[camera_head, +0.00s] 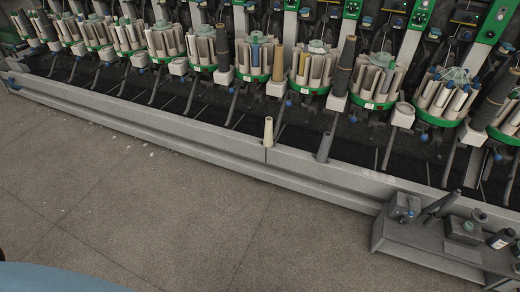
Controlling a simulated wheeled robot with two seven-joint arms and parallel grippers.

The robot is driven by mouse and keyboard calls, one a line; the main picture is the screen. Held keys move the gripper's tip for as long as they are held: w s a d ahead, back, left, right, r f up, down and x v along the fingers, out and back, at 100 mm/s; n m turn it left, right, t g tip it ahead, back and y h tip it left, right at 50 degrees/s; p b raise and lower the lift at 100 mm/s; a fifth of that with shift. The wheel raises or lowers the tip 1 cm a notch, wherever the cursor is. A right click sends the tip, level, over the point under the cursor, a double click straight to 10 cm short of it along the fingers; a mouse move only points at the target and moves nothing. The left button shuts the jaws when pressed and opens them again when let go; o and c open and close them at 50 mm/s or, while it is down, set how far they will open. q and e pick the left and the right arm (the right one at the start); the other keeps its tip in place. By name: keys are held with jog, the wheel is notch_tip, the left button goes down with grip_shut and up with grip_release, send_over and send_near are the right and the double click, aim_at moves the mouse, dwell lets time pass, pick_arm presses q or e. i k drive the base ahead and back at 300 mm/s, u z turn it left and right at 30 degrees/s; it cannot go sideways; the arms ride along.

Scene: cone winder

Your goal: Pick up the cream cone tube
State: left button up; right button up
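The cream cone tube (268,132) stands upright on the grey ledge (200,141) along the front of the winding machine, near the middle of the camera_head view. It is narrow at the top and wider at the base. A dark grey cone tube (324,147) stands on the same ledge a little to its right, apart from it. Neither of my grippers shows in the view, so nothing is seen touching the cream cone tube.
The machine's green round magazines (255,75) hold several tubes behind the ledge. A grey bench (430,245) with a box, a dark cylinder and small bottles stands at the lower right. A blue curved surface (50,278) shows at the lower left. The floor (150,215) is clear.

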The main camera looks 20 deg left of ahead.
aim_at(268, 141)
jog(key=z, duration=0.25)
jog(key=k, duration=0.3)
jog(key=u, duration=1.4)
jog(key=i, duration=0.95)
jog(key=z, duration=0.4)
jog(key=i, duration=0.85)
jog(key=z, duration=0.9)
